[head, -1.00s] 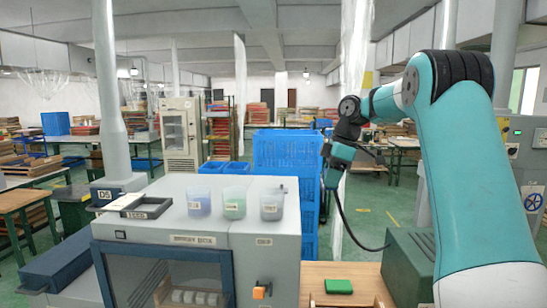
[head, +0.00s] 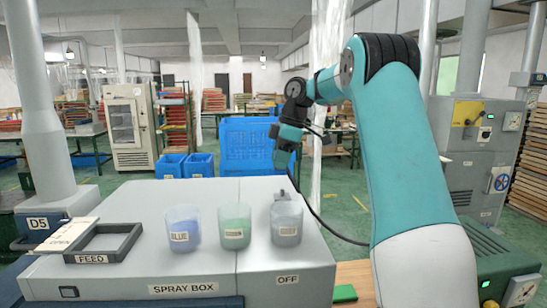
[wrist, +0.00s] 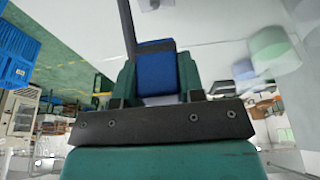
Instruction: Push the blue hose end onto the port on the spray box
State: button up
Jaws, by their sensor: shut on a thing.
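The grey spray box (head: 120,205) fills the lower left of the head view. My gripper (head: 281,160) points down behind the box's right back part, beyond the grey cup. In the wrist view my gripper (wrist: 155,95) is shut on the blue hose end (wrist: 156,68). A dark hose (wrist: 127,25) runs up beside it. In the head view a black hose (head: 335,232) hangs from near my gripper and curves down to the right. A small dark piece (head: 282,195) shows at the grey cup's top; I cannot tell whether it is the port.
Blue (head: 183,228), green (head: 234,227) and grey (head: 286,224) cups stand on the box top. A black FEED frame (head: 128,259) lies at left. A D5 post (head: 45,150) stands further left. A green block (head: 344,293) lies right of the box. Blue crates (head: 250,145) stand behind.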

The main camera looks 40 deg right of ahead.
jog(key=b, duration=0.5)
send_over(278, 196)
jog(key=shift+s+d+f, duration=0.1)
jog(key=shift+d+f, duration=0.05)
jog(key=shift+f, duration=1.1)
jog(key=shift+d+f, duration=0.1)
jog(key=shift+f, duration=1.25)
jog(key=shift+s+d, duration=0.2)
jog(key=shift+f+b, duration=0.65)
jog(key=shift+f, duration=0.2)
jog(key=shift+f, duration=0.25)
jog(key=o, duration=1.4)
jog(key=shift+o, duration=0.2)
